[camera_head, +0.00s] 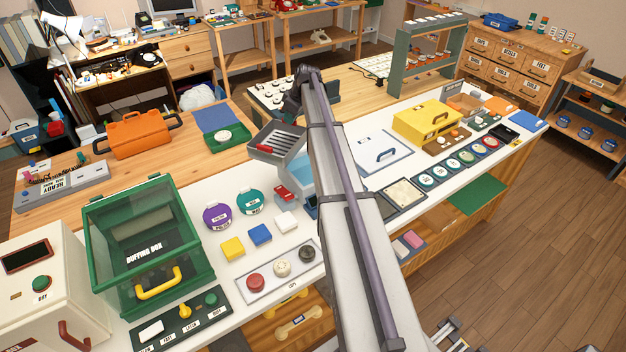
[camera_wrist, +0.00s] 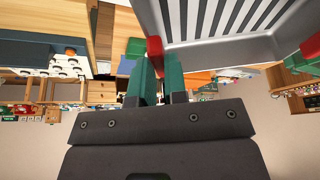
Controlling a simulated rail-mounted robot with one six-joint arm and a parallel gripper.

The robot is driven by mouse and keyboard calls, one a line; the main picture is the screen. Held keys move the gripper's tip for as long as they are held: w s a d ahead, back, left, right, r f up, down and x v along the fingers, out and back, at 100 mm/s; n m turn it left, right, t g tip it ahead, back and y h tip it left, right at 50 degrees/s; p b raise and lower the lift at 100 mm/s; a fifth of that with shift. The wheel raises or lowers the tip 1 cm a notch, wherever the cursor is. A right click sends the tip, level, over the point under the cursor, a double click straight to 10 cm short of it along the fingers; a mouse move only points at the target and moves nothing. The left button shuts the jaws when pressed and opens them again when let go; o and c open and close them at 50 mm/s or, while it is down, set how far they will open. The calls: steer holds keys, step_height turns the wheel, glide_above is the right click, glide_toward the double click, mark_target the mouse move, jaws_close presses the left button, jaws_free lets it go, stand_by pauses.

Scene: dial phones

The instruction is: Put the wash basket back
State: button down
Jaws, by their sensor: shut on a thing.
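The wash basket (camera_head: 283,143) is a grey metal tray with long slots and red grips, seen left of my arm in the head view. It looks raised over the counter, beside a pale blue tank (camera_head: 309,186) that my arm partly covers. In the wrist view the basket (camera_wrist: 222,48) fills the upper right. My gripper (camera_wrist: 159,80), with green fingers, is shut on the basket's near red grip (camera_wrist: 155,52). Another red grip (camera_wrist: 311,46) shows at the right edge. In the head view my arm hides the gripper.
A green buffing box (camera_head: 147,245) and a cream machine (camera_head: 45,285) stand at the left. Purple and teal pots (camera_head: 217,216), coloured blocks (camera_head: 260,234) and a dial tray (camera_head: 281,270) lie near the tank. A yellow box (camera_head: 426,119) stands farther right.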

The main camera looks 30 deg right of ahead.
steer(key=s+d+f+m+h+b, duration=0.1)
steer(key=s+d+f+m+b, duration=0.25)
steer(key=d, duration=0.35)
steer(key=s+d+f+m+h+b, duration=0.1)
steer(key=s+d+f+m+b, duration=0.25)
steer(key=d, duration=0.35)
steer(key=shift+n, duration=0.4)
steer(key=f+b, duration=1)
steer(key=f, duration=0.1)
steer(key=shift+s+d+f+b, duration=0.1)
steer(key=shift+s+f+b, duration=0.15)
steer(key=shift+b, duration=0.1)
steer(key=shift+r+t, duration=0.3)
steer(key=shift+f, duration=0.1)
steer(key=c, duration=1.4)
jaws_free()
